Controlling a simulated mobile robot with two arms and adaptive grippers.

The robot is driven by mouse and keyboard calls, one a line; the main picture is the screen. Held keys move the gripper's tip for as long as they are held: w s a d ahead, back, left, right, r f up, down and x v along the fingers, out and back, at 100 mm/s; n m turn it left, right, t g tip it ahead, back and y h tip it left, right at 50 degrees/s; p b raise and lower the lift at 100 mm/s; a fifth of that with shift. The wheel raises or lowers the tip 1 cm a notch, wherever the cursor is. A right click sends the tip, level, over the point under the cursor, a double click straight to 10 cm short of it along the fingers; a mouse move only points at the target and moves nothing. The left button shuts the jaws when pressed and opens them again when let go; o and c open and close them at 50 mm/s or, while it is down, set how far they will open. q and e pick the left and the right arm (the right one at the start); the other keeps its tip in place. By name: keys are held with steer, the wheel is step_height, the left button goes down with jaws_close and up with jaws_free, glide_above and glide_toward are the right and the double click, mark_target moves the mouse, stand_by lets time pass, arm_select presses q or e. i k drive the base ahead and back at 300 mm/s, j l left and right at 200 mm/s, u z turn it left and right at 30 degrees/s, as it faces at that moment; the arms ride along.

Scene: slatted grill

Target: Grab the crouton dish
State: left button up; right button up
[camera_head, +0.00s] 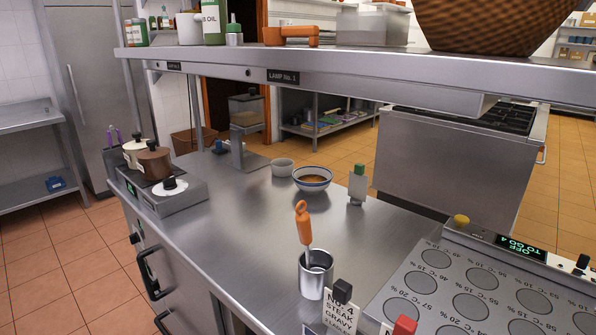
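No dish in view is labelled as croutons. A white bowl with a dark blue band (312,179) stands upright on the steel counter (240,235) and holds something orange-brown. I cannot tell whether these are croutons. A small plain pale bowl (282,168) stands just behind it to the left; its contents are too small to make out. Neither of my grippers is in view.
A steel cup (315,276) with an orange-handled utensil (304,225) stands near the front. A green-capped bottle (357,184) is right of the banded bowl. Lidded pots (154,163) stand at left. An overhead shelf (330,66) spans the counter. The middle counter is clear.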

mark_target(283, 168)
steer(key=z, duration=1.65)
steer(key=l+z, duration=0.95)
steer(key=i+l+z, duration=0.15)
steer(key=l+z, duration=0.15)
steer(key=z, duration=0.15)
steer(key=i+l+u, duration=0.1)
steer(key=i+l, duration=0.9)
steer(key=i+j+u, duration=0.2)
steer(key=i+u, duration=0.75)
steer(key=i+l+u, duration=0.1)
steer(key=i+u, duration=0.4)
steer(key=i+l+u, duration=0.2)
steer(key=i, duration=1.5)
steer(key=i+j+u, duration=0.1)
steer(key=i+u, duration=0.85)
steer(key=i+l+u, duration=0.3)
steer(key=i+u, duration=0.15)
steer(key=i+j+u, duration=0.25)
steer(key=i+u, duration=0.25)
steer(key=i+j+u, duration=0.1)
steer(key=i+u, duration=0.4)
steer(key=i+l+u, duration=0.1)
steer(key=i+u, duration=0.8)
steer(key=i+l+u, duration=0.1)
steer(key=i+u, duration=0.25)
steer(key=i+l+u, duration=0.2)
steer(key=i+u, duration=0.2)
steer(key=i+l+u, duration=0.35)
